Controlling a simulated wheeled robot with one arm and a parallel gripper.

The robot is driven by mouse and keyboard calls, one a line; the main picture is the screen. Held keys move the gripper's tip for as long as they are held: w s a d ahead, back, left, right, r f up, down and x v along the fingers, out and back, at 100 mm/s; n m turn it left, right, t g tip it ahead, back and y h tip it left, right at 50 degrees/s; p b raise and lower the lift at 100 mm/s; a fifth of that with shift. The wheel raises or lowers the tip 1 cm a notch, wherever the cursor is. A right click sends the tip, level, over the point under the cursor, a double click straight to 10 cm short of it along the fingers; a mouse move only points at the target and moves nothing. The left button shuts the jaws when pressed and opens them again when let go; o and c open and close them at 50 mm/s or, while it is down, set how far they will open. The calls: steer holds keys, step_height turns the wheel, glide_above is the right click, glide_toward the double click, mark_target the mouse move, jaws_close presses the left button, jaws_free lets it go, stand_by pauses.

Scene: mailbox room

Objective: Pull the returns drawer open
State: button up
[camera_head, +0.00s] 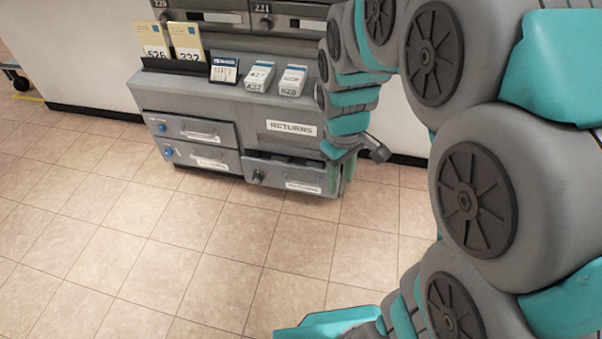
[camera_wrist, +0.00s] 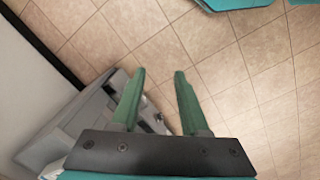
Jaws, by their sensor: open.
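The grey cabinet (camera_head: 180,100) has a panel with a RETURNS label (camera_head: 291,128) at its right. Below it, the lower right drawer (camera_head: 275,177) stands partly pulled out, with a dark gap showing above its front. It has a knob at the left of its front and a white label too small to read surely. My gripper (camera_head: 341,177) is at the drawer's right end, fingers pointing down, and it partly hides that end. In the wrist view my gripper (camera_wrist: 158,76) has its two green fingers apart with nothing held between them. A grey cabinet corner and a small knob (camera_wrist: 159,117) show behind the fingers.
Two closed drawers (camera_head: 195,131) with blue round parts are at the cabinet's left. Several boxes and cards (camera_head: 258,77) stand on its top ledge, below numbered mailboxes (camera_head: 285,22). The tiled floor (camera_head: 170,240) in front is clear. A cart (camera_head: 17,76) is at the far left.

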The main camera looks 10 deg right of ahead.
steer(key=w+a+f+n+b, duration=0.2)
steer(key=w+f+n, duration=0.1)
steer(key=w+f, duration=0.55)
steer(key=n+t+b, duration=0.2)
steer(key=n+b, duration=0.1)
steer(key=n, duration=0.2)
glide_toward(303, 183)
steer(key=shift+w+d+f+b, duration=0.1)
steer(key=shift+w+f+b, duration=0.15)
steer(key=shift+f, duration=1.05)
steer(key=shift+w+d+f+b, duration=0.1)
steer(key=shift+w+f+b, duration=0.1)
steer(key=shift+f, duration=1.05)
steer(key=shift+w+f+b, duration=0.25)
steer(key=shift+f, duration=1.05)
steer(key=shift+c, duration=0.2)
jaws_close()
